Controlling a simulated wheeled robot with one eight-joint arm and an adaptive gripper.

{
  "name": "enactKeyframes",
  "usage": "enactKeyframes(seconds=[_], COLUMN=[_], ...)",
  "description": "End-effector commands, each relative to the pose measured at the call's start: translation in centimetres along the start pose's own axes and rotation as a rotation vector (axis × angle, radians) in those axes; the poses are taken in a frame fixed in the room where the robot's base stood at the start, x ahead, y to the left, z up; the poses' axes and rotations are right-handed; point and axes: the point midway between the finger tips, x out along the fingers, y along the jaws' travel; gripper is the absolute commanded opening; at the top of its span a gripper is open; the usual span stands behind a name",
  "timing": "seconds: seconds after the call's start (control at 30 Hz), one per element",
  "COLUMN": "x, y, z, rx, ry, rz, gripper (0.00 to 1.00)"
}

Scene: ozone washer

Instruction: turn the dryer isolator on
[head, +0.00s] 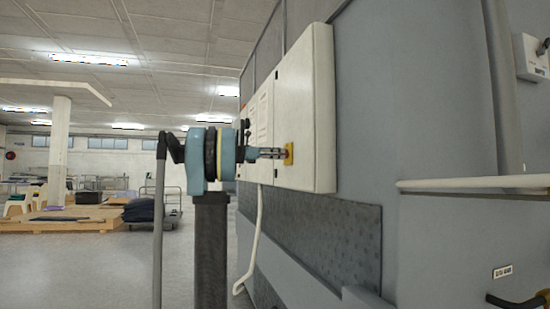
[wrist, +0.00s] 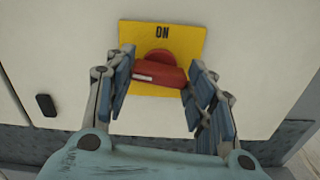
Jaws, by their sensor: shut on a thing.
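The dryer isolator is a red rotary knob (wrist: 158,70) on a yellow plate (wrist: 190,38) marked "ON" at its top edge. In the wrist view, the knob's grip bar lies nearly crosswise, slightly tilted, with a pale mark toward its left end. My gripper (wrist: 161,76) is shut on the red knob, one finger at each side. In the head view, my gripper (head: 272,153) reaches right to the yellow plate (head: 289,154) low on the white cabinet's face, and the knob is hidden there.
The white cabinet (head: 318,105) is mounted on a grey machine wall (head: 420,110). A black latch (wrist: 46,105) sits left of the plate. A white hose (head: 258,225) hangs below the cabinet. A pale rail (head: 470,184) juts out at right. Open floor (head: 100,270) lies at left.

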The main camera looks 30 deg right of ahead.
Motion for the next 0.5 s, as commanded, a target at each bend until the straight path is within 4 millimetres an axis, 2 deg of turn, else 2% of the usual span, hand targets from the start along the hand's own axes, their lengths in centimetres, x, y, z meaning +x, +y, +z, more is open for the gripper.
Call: enactKeyframes(seconds=[0.5], x=[0.00], y=[-0.03], z=[0.05], rx=[0.473], ry=[-0.001], rz=[0.005], gripper=[0.26])
